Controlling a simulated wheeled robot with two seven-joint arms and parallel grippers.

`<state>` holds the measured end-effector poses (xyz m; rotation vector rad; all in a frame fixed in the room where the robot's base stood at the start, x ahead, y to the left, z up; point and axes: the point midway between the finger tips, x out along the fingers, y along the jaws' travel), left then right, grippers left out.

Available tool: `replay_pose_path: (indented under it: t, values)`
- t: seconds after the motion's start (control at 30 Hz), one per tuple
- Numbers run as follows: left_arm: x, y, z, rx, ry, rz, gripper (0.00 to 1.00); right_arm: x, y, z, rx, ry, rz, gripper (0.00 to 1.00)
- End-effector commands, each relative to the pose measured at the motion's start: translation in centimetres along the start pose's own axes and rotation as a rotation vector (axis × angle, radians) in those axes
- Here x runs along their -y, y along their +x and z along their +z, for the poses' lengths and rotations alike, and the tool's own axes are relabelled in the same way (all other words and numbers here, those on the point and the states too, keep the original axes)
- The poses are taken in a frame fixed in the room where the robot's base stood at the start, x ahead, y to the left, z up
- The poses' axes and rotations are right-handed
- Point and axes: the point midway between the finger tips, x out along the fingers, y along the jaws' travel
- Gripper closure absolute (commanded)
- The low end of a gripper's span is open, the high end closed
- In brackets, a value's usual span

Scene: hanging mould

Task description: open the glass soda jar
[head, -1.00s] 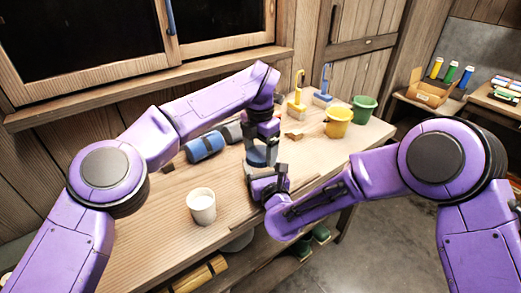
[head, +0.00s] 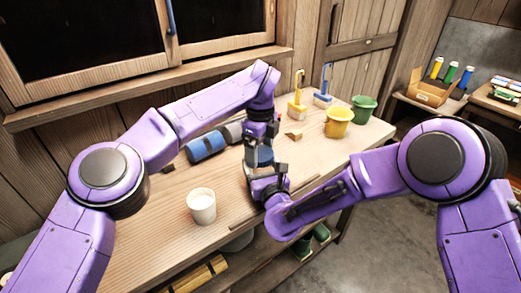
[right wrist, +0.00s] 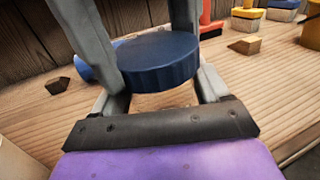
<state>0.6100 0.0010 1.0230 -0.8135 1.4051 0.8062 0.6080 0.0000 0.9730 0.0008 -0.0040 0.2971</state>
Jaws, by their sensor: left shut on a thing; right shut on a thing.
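The soda jar stands on the workbench, mostly hidden by my grippers in the head view. Its round dark blue lid (right wrist: 158,58) is clear in the right wrist view and also shows in the head view (head: 265,156). The clear glass body (right wrist: 165,100) is just below the lid, hard to make out. My left gripper (head: 257,152) reaches down from above, its grey fingers shut on either side of the lid. My right gripper (head: 262,172) comes in low from the side, shut on the glass body. The lid appears to sit level over the jar; I cannot tell whether they touch.
A white cup (head: 201,207) stands left of the jar near the front edge. A blue roll (head: 205,146) lies behind. Yellow (head: 338,123) and green (head: 364,109) buckets and brushes stand farther right. A small wooden block (head: 294,134) lies between.

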Motion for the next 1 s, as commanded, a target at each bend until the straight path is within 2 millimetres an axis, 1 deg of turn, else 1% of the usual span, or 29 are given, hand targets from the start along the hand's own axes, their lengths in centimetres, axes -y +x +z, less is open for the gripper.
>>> replay_pose_path:
  t: [0.03, 0.07, 0.1, 0.27, 0.33, 0.5, 0.6, 0.73, 0.8, 0.87, 0.97, 1.0]
  values:
    - [-0.2, 0.1, -0.3, -0.009, -0.001, 0.011, 0.13, 0.5, -0.1, -0.7, -0.014, 0.001, -0.012, 1.00]
    - [-0.2, 0.1, -0.3, -0.009, -0.001, 0.011, 0.04, 0.5, -0.1, -0.7, -0.014, 0.001, -0.012, 1.00]
    - [-0.2, 0.1, -0.3, -0.008, 0.000, 0.010, 0.00, 0.5, -0.1, -0.7, -0.014, 0.001, -0.012, 1.00]
    - [-0.1, 0.1, -0.2, -0.006, 0.000, 0.007, 0.00, 0.4, -0.1, -0.7, -0.014, -0.001, -0.008, 1.00]
    - [-0.1, -0.2, -0.2, -0.004, 0.000, 0.006, 0.00, 0.3, -0.1, -0.7, -0.014, -0.002, -0.007, 1.00]
    - [0.0, -2.9, -0.1, -0.002, -0.001, 0.003, 0.00, 0.2, -0.2, -0.7, -0.014, -0.003, -0.005, 1.00]
    - [0.0, -4.1, -0.1, -0.002, -0.001, 0.003, 0.00, 0.2, -0.2, -0.7, -0.014, -0.003, -0.004, 1.00]
    - [0.0, -4.7, -0.4, 0.003, 0.006, 0.002, 0.00, 0.2, -0.2, -0.7, -0.014, -0.003, -0.003, 1.00]
    - [0.3, -5.3, -0.5, 0.043, 0.003, -0.006, 0.00, 0.1, -0.2, -0.7, -0.014, -0.003, -0.002, 1.00]
    - [0.3, -5.6, -0.3, 0.049, 0.088, -0.003, 0.00, 0.1, -0.2, -0.7, -0.015, -0.003, -0.002, 1.00]
    - [0.4, -6.2, -0.3, 0.054, 0.316, 0.003, 0.00, 0.1, -0.2, -0.7, -0.015, -0.003, -0.002, 1.00]
    - [0.4, -6.5, -0.3, 0.053, 0.425, 0.006, 0.00, 0.1, -0.2, -0.7, -0.015, -0.003, -0.002, 1.00]
